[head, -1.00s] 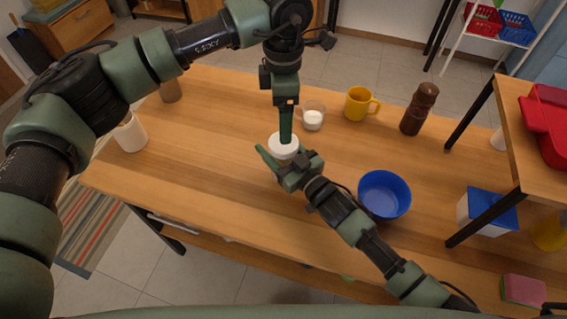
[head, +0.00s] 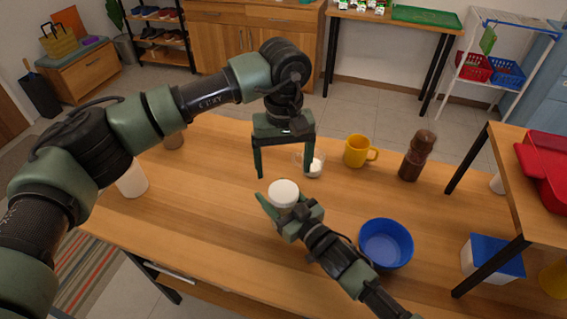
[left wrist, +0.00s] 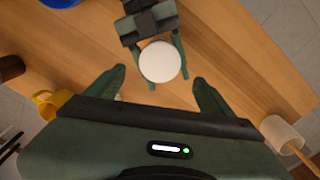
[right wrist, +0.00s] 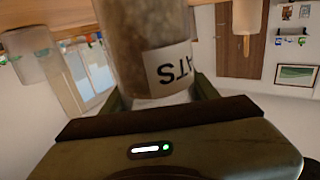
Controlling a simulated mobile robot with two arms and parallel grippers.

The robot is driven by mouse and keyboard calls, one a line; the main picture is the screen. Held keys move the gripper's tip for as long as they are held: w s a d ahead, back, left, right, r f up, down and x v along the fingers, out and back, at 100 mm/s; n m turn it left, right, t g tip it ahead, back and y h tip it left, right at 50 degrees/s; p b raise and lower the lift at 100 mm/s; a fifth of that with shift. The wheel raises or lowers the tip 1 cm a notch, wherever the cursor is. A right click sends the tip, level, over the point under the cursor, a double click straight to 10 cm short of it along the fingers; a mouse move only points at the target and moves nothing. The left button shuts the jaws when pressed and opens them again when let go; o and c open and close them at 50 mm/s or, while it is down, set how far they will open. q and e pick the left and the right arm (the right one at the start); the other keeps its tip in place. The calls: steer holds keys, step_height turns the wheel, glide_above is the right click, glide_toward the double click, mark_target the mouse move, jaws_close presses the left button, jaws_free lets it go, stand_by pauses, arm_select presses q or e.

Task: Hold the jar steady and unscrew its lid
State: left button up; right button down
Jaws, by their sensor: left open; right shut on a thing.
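The jar (head: 283,207) stands upright on the wooden table under a round white lid (head: 284,190). My right gripper (head: 284,209) is shut on the jar's body from the front right. In the right wrist view the jar (right wrist: 145,35) is clear with beige contents, and its label shows the letters ATS. My left gripper (head: 284,175) is open and empty above and just behind the lid, fingers pointing down. In the left wrist view the lid (left wrist: 160,62) lies just ahead of the open fingers, apart from them. Whether the lid is loose cannot be told.
A glass with white contents (head: 315,168) stands close behind my left gripper. A yellow mug (head: 357,151) and a brown mill (head: 417,156) stand farther right. A blue bowl (head: 386,244) is beside my right arm.

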mark_target(283, 190)
arm_select(q)
steer(key=m, duration=0.5)
steer(key=shift+f, duration=4)
steer(key=c, duration=1.5)
steer(key=shift+o, duration=0.2)
steer(key=n, duration=0.4)
steer(key=shift+n, duration=0.4)
steer(key=n, duration=1.2)
steer(key=shift+n, duration=0.4)
steer(key=n, duration=0.5)
steer(key=shift+r+n, duration=0.1)
steer(key=shift+n, duration=0.3)
